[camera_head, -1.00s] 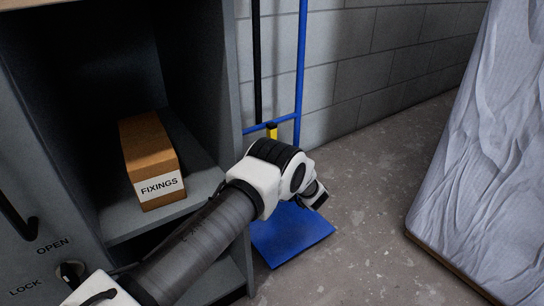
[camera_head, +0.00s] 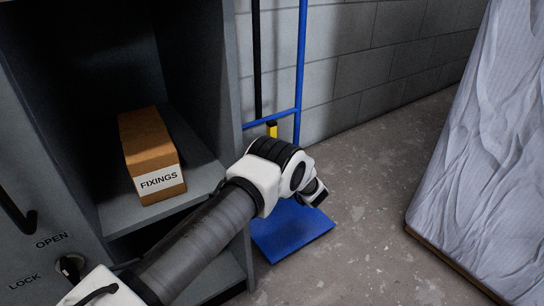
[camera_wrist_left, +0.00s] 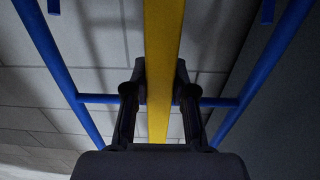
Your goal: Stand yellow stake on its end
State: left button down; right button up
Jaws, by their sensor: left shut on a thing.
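The yellow stake (camera_wrist_left: 163,30) runs up the middle of the left wrist view, between the fingers of my left gripper (camera_wrist_left: 160,80). The fingers are shut on it from both sides. In the head view only a short tip of the yellow stake (camera_head: 272,129) shows, in front of the blue frame and above my left wrist. My left wrist and forearm hide the rest of it there, and its lower end is not seen. My right gripper is in neither view.
A blue trolley frame (camera_head: 301,60) stands by the block wall, its blue plate (camera_head: 295,232) low beside my wrist. At left, an open grey cabinet (camera_head: 200,60) holds a FIXINGS box (camera_head: 150,145). A wrapped mattress (camera_head: 480,150) leans at right. Concrete floor between is clear.

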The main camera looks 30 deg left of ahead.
pick_arm(q)
jog(key=shift+f, duration=0.25)
dwell(0.7)
jog(key=c, duration=0.5)
grip_release()
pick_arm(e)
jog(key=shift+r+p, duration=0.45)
pick_arm(q)
jog(key=p+v, duration=0.3)
jog(key=v, duration=0.7)
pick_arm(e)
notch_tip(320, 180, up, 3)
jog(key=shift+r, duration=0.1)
pick_arm(q)
jog(key=shift+d, duration=0.1)
dwell(0.6)
